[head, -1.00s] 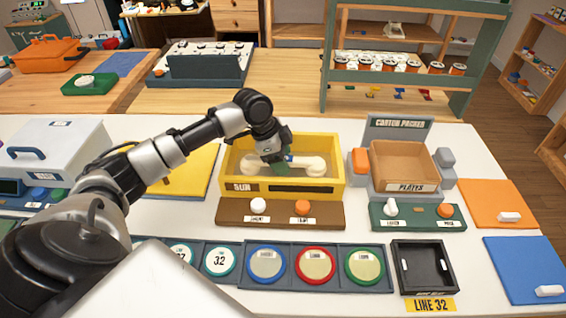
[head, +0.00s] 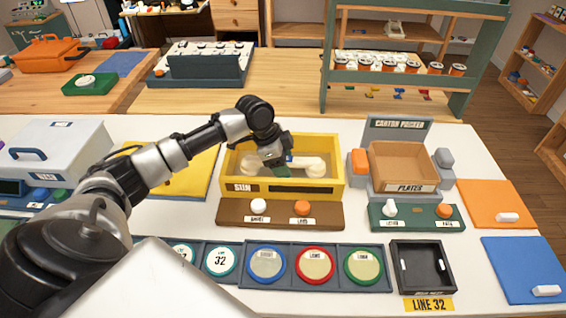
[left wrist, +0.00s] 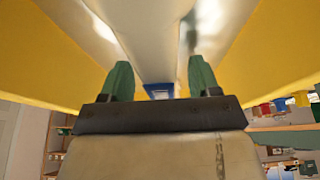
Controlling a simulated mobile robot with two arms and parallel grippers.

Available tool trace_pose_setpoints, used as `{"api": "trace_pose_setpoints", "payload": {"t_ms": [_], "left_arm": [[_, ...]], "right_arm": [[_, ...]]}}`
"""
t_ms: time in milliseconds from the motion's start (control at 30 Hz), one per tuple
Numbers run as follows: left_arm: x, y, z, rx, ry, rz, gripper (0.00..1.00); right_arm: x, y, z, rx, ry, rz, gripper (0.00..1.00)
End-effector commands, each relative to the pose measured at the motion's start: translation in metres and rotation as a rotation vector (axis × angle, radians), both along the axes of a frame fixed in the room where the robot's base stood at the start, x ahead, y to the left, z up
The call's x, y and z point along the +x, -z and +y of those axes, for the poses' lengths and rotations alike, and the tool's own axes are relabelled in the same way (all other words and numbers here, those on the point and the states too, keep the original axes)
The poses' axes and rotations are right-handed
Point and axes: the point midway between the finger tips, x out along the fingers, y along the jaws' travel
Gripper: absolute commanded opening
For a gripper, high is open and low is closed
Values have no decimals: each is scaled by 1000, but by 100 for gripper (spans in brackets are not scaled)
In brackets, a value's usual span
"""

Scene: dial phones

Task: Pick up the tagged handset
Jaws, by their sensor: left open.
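The cream handset (head: 314,166) lies across the inside of a yellow bin (head: 324,187), its two rounded ends showing on either side of my gripper. A small blue tag (left wrist: 159,91) is on its middle. My left gripper (head: 280,171) reaches down into the bin over the middle of the handset. In the left wrist view its green fingertips (left wrist: 161,80) are apart, with the handset's handle (left wrist: 156,40) running between them. I cannot tell whether either finger touches it. My right gripper is in neither view.
The yellow bin walls stand close around my gripper. In front is a brown panel (head: 240,215) with two knobs. A carton packer (head: 398,128) with an open carton (head: 403,158) stands to the right. A grey case (head: 50,150) stands left.

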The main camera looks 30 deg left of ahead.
Motion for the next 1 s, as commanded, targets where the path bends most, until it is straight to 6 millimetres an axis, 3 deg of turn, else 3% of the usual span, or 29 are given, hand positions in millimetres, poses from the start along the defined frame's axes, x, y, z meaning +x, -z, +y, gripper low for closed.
{"api": "trace_pose_setpoints", "payload": {"t_ms": [233,633,1000], "left_arm": [[0,0,0,0,0,0,62],[0,0,0,0,0,0,0],[1,-1,0,0,0,-2,0]], "right_arm": [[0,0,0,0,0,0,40],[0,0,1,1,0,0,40],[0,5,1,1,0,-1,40]]}}
